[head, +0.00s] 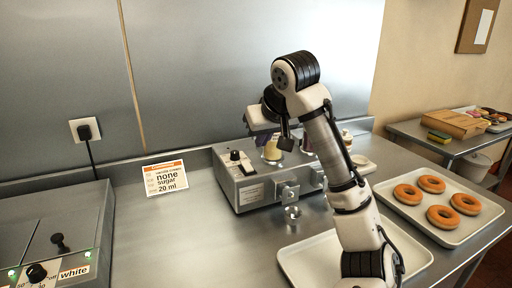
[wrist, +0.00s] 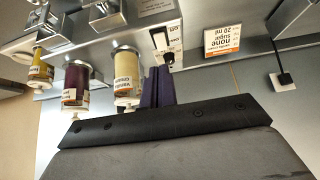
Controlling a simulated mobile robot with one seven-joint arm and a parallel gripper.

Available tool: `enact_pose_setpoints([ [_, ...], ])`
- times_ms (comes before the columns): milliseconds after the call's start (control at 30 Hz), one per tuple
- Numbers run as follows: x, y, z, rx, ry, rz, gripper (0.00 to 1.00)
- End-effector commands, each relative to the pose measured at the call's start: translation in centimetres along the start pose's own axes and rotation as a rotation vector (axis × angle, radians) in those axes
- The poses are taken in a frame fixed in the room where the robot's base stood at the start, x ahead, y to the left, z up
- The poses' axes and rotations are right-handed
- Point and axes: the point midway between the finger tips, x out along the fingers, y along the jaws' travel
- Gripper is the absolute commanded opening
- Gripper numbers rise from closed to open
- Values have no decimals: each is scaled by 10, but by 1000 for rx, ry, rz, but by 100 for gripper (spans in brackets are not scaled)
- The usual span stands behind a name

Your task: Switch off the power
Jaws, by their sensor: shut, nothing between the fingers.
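A steel glaze machine (head: 250,190) stands on the counter in the middle of the head view. A small black-topped switch (head: 235,155) sits on its top at the left; the wrist view also shows this switch (wrist: 160,38), beside a partly readable label. A second steel box (head: 62,225) at the left has a black lever (head: 60,242), a dark knob (head: 37,272) and lit green lamps. My gripper (head: 285,144) is above the glaze machine, right of its switch, and touches nothing visible. Its dark fingers (wrist: 158,75) are together and empty in the wrist view.
A plug sits in the wall socket (head: 85,130). A doughnut tray (head: 463,228) and an empty tray (head: 300,262) are at the right and front.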

Motion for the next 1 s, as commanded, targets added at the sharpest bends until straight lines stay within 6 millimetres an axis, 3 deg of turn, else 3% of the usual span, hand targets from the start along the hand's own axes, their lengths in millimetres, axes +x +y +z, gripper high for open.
enact_pose_setpoints([
  [200, -20, 0, 7, 0, 0, 2, 0],
  [667, -30, 0, 1, 0, 0, 1, 0],
  [1000, -108, 0, -55, 0, 0, 1, 0],
])
